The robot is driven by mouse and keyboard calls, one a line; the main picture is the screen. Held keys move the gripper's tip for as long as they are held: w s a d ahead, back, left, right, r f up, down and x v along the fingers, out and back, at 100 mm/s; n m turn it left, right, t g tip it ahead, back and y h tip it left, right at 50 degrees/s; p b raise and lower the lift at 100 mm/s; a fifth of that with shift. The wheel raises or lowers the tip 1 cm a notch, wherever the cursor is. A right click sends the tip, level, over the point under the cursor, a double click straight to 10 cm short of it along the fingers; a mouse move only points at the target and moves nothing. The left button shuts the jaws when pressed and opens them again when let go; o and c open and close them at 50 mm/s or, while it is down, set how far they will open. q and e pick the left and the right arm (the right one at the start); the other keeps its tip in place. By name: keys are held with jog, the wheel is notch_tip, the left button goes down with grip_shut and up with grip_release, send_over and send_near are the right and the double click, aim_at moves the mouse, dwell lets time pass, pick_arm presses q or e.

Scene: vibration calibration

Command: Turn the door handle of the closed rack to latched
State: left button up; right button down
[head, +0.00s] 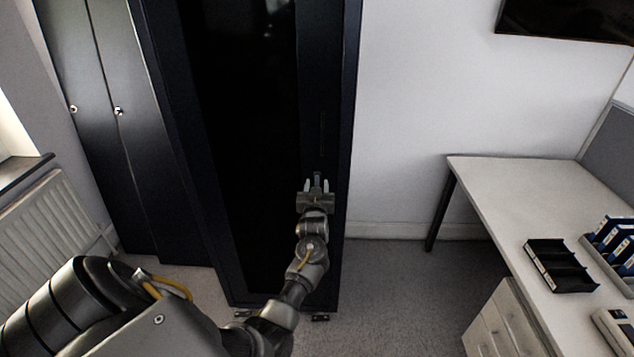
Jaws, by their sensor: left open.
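The tall dark rack (240,150) stands in the middle of the head view with its door closed. A slim dark door handle (321,135) runs upright on the right part of the door, hard to make out against the dark frame. My left gripper (317,185) is at the lower end of the handle, with its two fingers apart. A small dark piece shows between the fingers; I cannot tell whether the fingers touch it. My right gripper is not in view.
A grey locker (100,130) stands left of the rack, with a radiator (55,215) by the window. A desk (540,190) with a black tray (560,266) and binders (612,240) is at the right. Carpet is clear between rack and desk.

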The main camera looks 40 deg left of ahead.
pick_arm(q)
jog(key=shift+x, duration=0.8)
jog(key=shift+c, duration=0.4)
grip_shut()
